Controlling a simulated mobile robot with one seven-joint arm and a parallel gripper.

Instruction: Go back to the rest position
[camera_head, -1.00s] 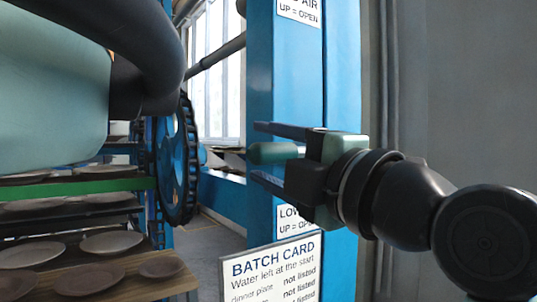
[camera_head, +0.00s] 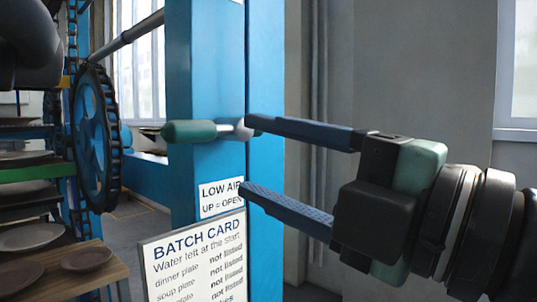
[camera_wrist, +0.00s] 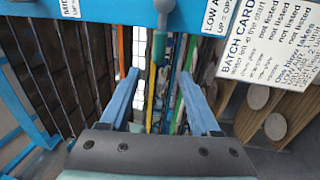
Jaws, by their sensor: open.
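My gripper (camera_head: 246,156) is open and empty, its two blue fingers pointing left in the head view. A lever with a green handle (camera_head: 190,131) sticks out from the blue post (camera_head: 205,70), just left of the fingertips. The lever looks apart from the fingers. In the wrist view, the two fingers (camera_wrist: 157,76) stand wide apart, and the green lever handle (camera_wrist: 159,47) shows beyond them, near the blue beam (camera_wrist: 110,15).
A batch card sign (camera_head: 195,262) stands below the gripper, under a "LOW AIR, UP = OPEN" label (camera_head: 221,198). Plates on shelves (camera_head: 30,236) and a blue chain wheel (camera_head: 95,140) are at left. A grey wall and window are at right.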

